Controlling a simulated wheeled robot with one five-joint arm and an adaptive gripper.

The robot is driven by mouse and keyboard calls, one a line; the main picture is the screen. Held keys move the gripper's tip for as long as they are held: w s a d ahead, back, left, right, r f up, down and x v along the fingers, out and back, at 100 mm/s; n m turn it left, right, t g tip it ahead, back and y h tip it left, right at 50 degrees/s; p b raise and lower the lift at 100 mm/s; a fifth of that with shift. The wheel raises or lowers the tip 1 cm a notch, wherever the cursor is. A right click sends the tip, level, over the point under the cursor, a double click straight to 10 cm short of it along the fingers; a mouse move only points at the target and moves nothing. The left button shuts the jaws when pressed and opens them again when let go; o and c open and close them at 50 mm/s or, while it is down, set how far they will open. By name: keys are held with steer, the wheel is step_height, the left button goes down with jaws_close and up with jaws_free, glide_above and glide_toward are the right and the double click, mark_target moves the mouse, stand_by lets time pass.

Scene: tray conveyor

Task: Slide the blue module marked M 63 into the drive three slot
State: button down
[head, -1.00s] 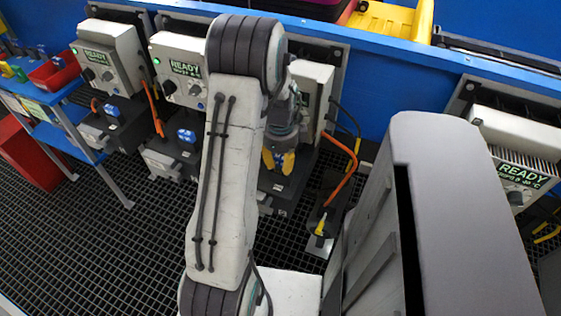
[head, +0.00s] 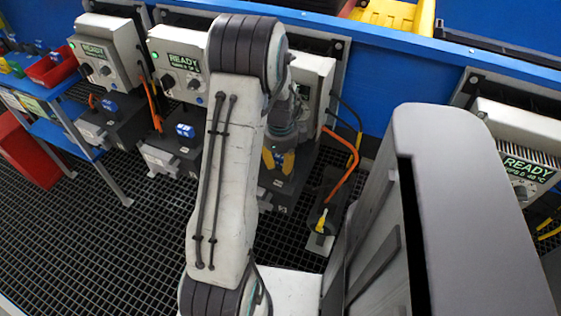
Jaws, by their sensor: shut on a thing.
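My gripper (head: 278,161), with yellow fingertips, points down in front of the third drive from the left (head: 312,85), low over its dark base unit (head: 284,190). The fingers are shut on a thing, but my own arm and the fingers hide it. I take it for the blue module; no M 63 marking is readable. The slot is hidden, so I cannot tell whether the held thing touches it. Blue modules sit in the first drive's base (head: 110,106) and the second drive's base (head: 185,131).
A blue side table (head: 60,90) with a red bin (head: 52,68) stands at the left. An orange cable (head: 345,180) and a yellow-tipped plug (head: 321,222) lie right of the gripper. Another READY drive (head: 525,160) is at the far right. Grating floor is clear at lower left.

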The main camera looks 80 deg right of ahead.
mark_target(280, 159)
steer(key=shift+f+b, duration=0.35)
steer(key=shift+f, duration=0.15)
steer(key=c, duration=0.9)
jaws_free()
steer(key=shift+r, duration=0.15)
step_height(280, 159, up, 12)
steer(key=shift+f, duration=0.1)
